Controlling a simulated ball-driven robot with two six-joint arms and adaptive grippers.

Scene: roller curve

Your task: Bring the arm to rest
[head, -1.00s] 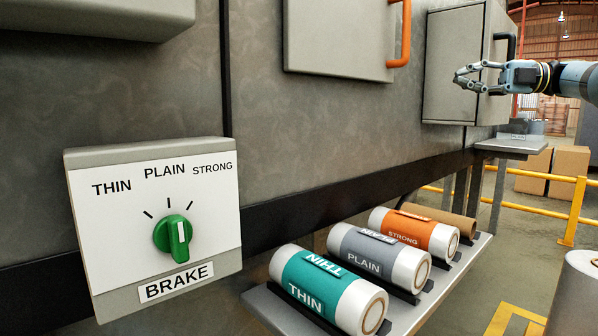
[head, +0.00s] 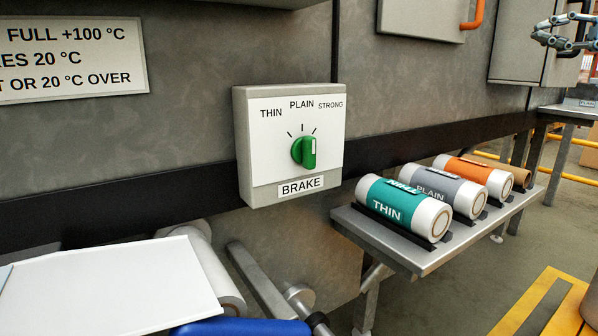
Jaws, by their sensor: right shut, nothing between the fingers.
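My right gripper (head: 549,32) is at the upper right edge of the head view, with its grey jointed fingers pointing left. It is shut with nothing in it, held in front of a grey cabinet box (head: 515,45) on the machine wall. Most of the right arm is cut off by the picture edge. My left gripper is not in view.
A brake panel (head: 262,190) with a green knob (head: 304,152) is on the wall. THIN (head: 384,213), PLAIN (head: 431,187) and STRONG (head: 463,168) rolls lie on a shelf (head: 400,255). A white sheet (head: 110,290) is at lower left. Yellow rails stand at right.

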